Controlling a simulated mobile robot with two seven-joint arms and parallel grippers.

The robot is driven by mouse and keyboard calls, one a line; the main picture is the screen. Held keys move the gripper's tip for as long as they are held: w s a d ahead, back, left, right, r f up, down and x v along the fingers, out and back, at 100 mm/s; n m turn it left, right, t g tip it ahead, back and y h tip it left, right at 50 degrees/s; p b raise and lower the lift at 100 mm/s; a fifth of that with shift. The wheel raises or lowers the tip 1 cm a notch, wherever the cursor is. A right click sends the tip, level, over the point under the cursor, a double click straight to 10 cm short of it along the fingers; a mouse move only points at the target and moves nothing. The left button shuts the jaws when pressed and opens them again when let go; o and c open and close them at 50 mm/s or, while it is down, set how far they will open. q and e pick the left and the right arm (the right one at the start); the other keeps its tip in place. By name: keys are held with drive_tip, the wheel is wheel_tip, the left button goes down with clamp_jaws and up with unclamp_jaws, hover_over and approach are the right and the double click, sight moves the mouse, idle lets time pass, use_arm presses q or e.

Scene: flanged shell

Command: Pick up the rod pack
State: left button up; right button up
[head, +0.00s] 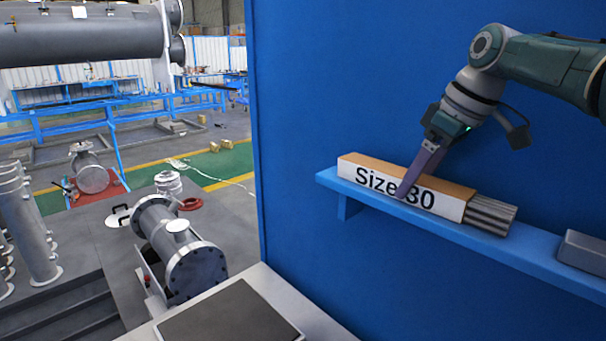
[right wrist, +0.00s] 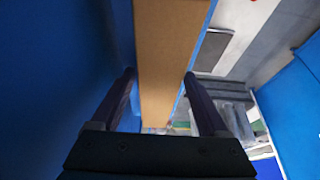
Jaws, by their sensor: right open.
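The rod pack (head: 362,183) is a long box with a tan top and a white side reading "Size" and a number partly covered by my finger. Grey rods stick out of its right end. It lies on a blue shelf (head: 540,252) fixed to a blue wall. My right gripper (head: 408,185) is open, pointing down at the pack, with one purple finger in front of its white side. In the right wrist view, the pack's tan top (right wrist: 166,45) runs between the two spread fingers (right wrist: 160,76). Contact cannot be told. My left gripper is not in view.
A grey block (head: 583,252) sits on the shelf at the right edge. The blue wall (head: 320,80) stands close behind the shelf. A light-edged surface with a dark panel (head: 230,318) is at the lower front. Flanged metal shells (head: 190,255) stand on the floor to the left.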

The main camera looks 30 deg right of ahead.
drive_tip(key=shift+w+f, duration=0.1)
drive_tip(key=shift+f, duration=0.2)
clamp_jaws()
idle(0.5)
drive_tip(key=shift+r, duration=0.1)
